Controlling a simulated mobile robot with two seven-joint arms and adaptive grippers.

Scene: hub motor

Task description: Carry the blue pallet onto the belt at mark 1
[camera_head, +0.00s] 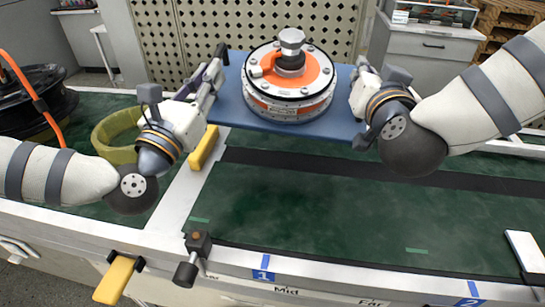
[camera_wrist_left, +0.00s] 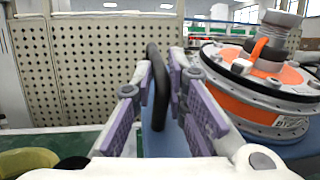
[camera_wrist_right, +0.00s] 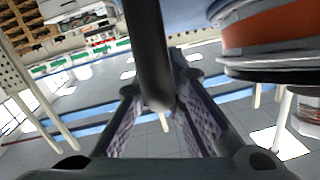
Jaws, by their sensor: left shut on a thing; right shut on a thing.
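The blue pallet (camera_head: 240,110) is held between my two grippers at the back of the belt in the head view. A round hub motor (camera_head: 290,80) with an orange top and a grey bolt sits on it. My left gripper (camera_head: 215,65) is shut on the pallet's black left handle (camera_wrist_left: 157,85). My right gripper (camera_head: 362,75) is shut on the black handle at the pallet's right side (camera_wrist_right: 150,55). The green belt (camera_head: 300,205) lies in front of and below the pallet. A blue mark 1 (camera_head: 262,275) is on its front edge.
A blue mark 2 (camera_head: 471,302) is further right on the front edge. A yellow-green ring (camera_head: 118,135) and a black wheel (camera_head: 40,100) lie on the left. Yellow blocks (camera_head: 204,147) stand at the belt's left end. A perforated panel (camera_head: 200,35) stands behind. The front belt area is clear.

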